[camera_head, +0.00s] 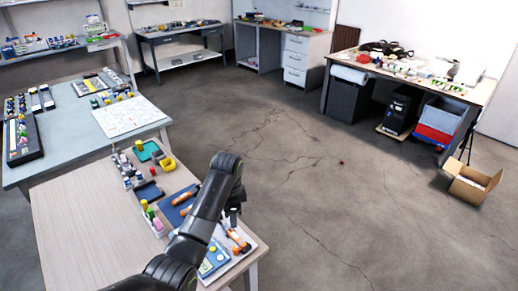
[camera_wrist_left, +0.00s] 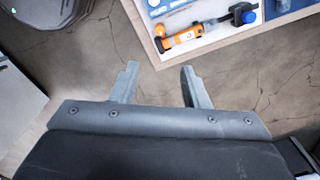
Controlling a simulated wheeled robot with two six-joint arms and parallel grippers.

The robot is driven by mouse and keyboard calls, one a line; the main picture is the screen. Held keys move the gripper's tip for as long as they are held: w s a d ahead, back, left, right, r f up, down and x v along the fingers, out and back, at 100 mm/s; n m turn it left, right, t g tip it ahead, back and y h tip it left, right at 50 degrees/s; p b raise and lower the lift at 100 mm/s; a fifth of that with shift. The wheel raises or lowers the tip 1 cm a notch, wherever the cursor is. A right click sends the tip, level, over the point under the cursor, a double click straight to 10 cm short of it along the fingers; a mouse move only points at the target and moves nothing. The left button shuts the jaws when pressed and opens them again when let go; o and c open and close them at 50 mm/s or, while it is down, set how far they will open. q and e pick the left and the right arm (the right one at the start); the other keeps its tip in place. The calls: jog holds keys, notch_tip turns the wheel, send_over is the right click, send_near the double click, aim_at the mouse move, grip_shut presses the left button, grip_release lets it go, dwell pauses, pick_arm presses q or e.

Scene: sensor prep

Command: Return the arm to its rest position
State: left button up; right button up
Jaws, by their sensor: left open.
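My left arm (camera_head: 212,205) comes in from the bottom of the head view and reaches over the right end of the near wooden table (camera_head: 85,225). My left gripper (camera_head: 233,218) is small and partly hidden there. In the left wrist view the left gripper (camera_wrist_left: 158,78) is open, with two separate grey fingers and nothing between them. Beyond the fingertips is the table's corner, with an orange-and-black tool (camera_wrist_left: 185,37) on a white tray (camera_wrist_left: 225,38). Cracked floor shows around the fingers. My right gripper is not in view.
The near table also holds a green tray (camera_head: 147,150), a yellow bin (camera_head: 167,164) and several small items. A grey-blue table (camera_head: 60,150) stands behind it. An open cardboard box (camera_head: 472,185) sits on the floor at right. The middle floor (camera_head: 310,190) is mostly clear.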

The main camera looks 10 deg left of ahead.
pick_arm(q)
jog(key=s+a+f+n+t, duration=0.1)
jog(key=s+a+f+n, duration=0.3)
jog(key=s, duration=0.5)
jog(key=s+a+f+n+t, duration=0.1)
jog(key=s+a+f+n, duration=0.25)
jog(key=s, duration=0.45)
jog(key=s+a+r+n+t+y, duration=0.1)
jog(key=s+a+r+n, duration=0.15)
jog(key=s, duration=0.75)
jog(key=s+a+r+n+y, duration=0.15)
jog(key=s+n, duration=0.25)
jog(key=s, duration=0.7)
notch_tip(320, 180, down, 29)
jog(key=a+g+h+b, duration=0.1)
jog(key=a+b, duration=0.2)
jog(key=b, duration=0.1)
jog(key=s+d+f+g+b, duration=0.1)
jog(key=s+d+f+b, duration=0.1)
jog(key=s+f, duration=1.2)
notch_tip(320, 180, down, 3)
jog(key=shift+s+r+h, duration=0.2)
jog(key=shift+s+h, duration=0.1)
jog(key=shift+h, duration=0.05)
